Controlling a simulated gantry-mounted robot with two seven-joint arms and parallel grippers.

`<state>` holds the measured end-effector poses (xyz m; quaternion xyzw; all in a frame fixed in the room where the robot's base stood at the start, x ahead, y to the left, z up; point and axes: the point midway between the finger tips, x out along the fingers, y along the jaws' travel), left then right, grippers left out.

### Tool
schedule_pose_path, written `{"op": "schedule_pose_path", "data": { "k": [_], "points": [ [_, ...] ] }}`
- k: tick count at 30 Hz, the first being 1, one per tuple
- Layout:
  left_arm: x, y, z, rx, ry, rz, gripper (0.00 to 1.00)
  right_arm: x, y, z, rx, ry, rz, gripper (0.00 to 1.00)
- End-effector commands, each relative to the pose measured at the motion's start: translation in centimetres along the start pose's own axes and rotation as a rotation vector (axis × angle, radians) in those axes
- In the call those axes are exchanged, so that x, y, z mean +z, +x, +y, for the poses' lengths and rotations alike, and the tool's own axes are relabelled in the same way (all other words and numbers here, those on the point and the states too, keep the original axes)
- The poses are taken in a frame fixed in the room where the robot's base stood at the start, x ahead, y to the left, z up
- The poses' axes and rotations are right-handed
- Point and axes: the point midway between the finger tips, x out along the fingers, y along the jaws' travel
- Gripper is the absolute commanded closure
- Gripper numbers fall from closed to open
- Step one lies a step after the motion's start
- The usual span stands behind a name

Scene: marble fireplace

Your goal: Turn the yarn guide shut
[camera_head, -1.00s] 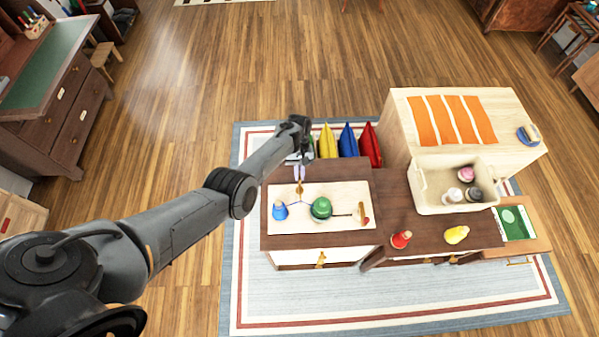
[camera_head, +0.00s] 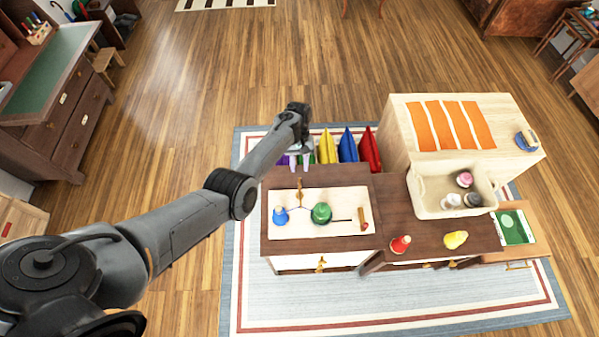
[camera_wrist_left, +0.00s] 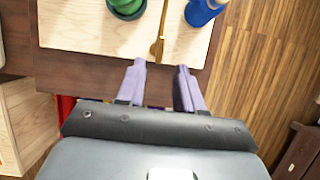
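The yarn guide (camera_head: 299,190), a small brass-coloured upright piece, stands at the back edge of a pale wooden board (camera_head: 340,197), between a blue spool (camera_head: 280,215) and a green spool (camera_head: 321,213). In the left wrist view the guide (camera_wrist_left: 157,47) shows as a narrow brass strip just beyond my fingertips. My left gripper (camera_head: 300,163) is open and empty, behind the guide and apart from it. Its two lavender fingers (camera_wrist_left: 160,68) are spread in the left wrist view. Thin yarn runs between the spools and the guide. My right gripper is not in view.
Yellow, blue and red upright pieces (camera_head: 348,145) stand behind the dark tabletop. A cream bin (camera_head: 427,205) with spools stands to the right.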

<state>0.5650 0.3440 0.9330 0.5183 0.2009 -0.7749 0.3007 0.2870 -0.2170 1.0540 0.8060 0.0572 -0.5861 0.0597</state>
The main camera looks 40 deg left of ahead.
Motion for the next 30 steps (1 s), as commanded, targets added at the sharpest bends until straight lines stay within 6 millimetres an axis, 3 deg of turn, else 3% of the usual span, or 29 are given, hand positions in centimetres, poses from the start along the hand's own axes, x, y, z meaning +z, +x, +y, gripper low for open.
{"op": "schedule_pose_path", "data": {
  "k": [3,10,30],
  "points": [
    [0.0,-2.0,0.0,0.001,0.001,0.002,0.64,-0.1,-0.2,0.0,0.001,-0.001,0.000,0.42],
    [-0.1,-4.0,0.0,0.000,0.001,0.001,0.64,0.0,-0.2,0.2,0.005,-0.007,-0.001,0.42],
    [-0.2,-3.8,-0.7,-0.010,0.006,0.021,0.64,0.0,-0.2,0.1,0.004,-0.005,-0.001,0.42]
  ]
}}
